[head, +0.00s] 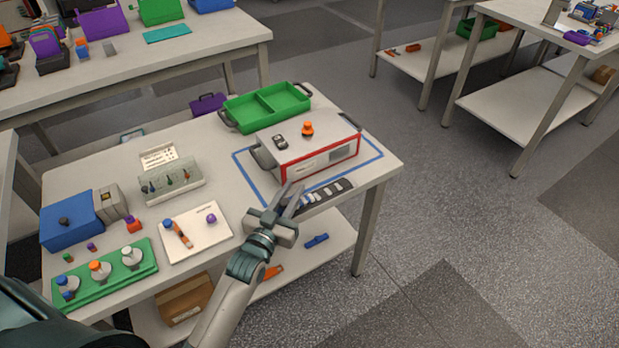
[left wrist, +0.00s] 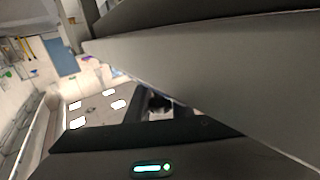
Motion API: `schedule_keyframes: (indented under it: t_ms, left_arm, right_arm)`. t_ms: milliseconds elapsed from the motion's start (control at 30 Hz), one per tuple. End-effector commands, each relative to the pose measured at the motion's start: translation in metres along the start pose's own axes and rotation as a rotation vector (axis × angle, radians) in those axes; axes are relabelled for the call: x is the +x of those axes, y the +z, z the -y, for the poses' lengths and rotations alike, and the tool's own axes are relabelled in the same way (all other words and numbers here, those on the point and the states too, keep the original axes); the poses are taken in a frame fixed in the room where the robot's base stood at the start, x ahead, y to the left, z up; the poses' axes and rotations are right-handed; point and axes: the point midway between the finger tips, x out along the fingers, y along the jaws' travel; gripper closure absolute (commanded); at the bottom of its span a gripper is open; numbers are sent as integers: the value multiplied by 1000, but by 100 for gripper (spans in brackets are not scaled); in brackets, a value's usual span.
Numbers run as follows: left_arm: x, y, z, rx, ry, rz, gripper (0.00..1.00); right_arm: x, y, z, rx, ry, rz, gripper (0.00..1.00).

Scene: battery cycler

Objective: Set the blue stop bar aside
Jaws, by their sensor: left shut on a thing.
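A small blue bar-like piece (head: 317,240) lies on the lower shelf under the table; I cannot tell whether it is the stop bar. My left gripper (head: 291,196) is at the table's front edge, just in front of the red-framed cycler box (head: 322,156). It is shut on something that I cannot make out. A dark strip with pale cells (head: 328,193) lies just right of the fingers. In the left wrist view, large grey and dark surfaces fill most of the picture and hide what is held. My right gripper is not in view.
A green two-part tray (head: 233,114) stands behind the cycler. A white board (head: 204,241), a green flask rack (head: 83,283) and a blue box (head: 62,228) stand to the left. The tabletop right of the cycler is narrow and bare.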

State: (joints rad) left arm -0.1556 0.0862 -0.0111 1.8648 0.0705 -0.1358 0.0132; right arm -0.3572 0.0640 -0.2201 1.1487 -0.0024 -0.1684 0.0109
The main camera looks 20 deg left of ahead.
Motion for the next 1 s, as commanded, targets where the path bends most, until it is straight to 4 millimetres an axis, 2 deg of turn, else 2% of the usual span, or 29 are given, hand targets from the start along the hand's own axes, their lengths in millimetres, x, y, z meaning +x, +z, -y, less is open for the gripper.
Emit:
schedule_keyframes:
  t_ms: [133,433,467,533,1000]
  left_arm:
    - [-14,0,10,1,0,4,100]
    - [-16,2,12,1,-1,4,100]
    - [-16,2,12,1,-1,4,78]
    - [-16,2,12,1,-1,4,61]
    - [-20,1,11,0,0,2,61]
  right_arm:
    - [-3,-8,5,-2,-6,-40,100]
    - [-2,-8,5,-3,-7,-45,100]
    - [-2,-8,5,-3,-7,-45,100]
    - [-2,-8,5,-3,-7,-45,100]
    - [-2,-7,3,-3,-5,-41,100]
